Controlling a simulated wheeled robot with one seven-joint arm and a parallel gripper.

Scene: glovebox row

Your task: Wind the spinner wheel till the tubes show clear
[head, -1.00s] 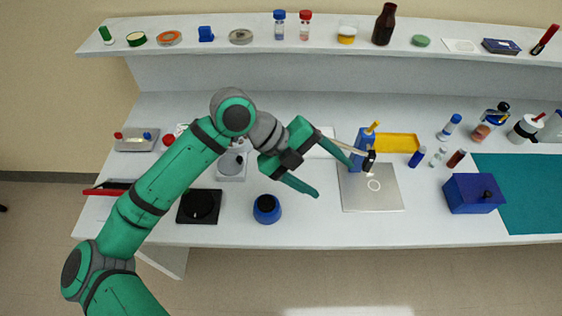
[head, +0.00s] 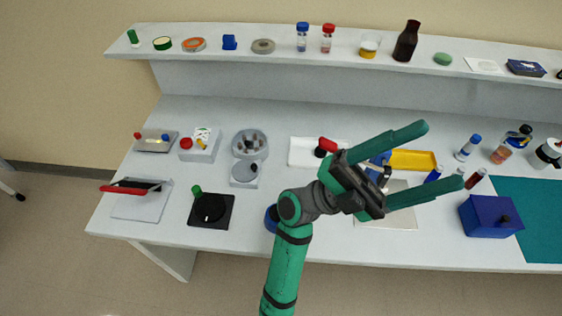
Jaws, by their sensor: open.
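A grey round bowl (head: 250,144) with a rotor and small pale pieces inside stands left of centre. Joined to its front is a light box with a grey disc (head: 246,172) and a small dark knob, which looks like the spinner and its wheel. The pieces in the rotor are too small to tell whether they are clear or cloudy. My gripper (head: 443,155) is open, fingers wide apart and pointing right.
A black square plate (head: 222,222) with a green knob lies in front left of the wheel. A blue round item (head: 271,219) is partly behind my arm. A yellow tray (head: 412,160) and blue box (head: 489,216) are at the right. Bench around the wheel's right is clear.

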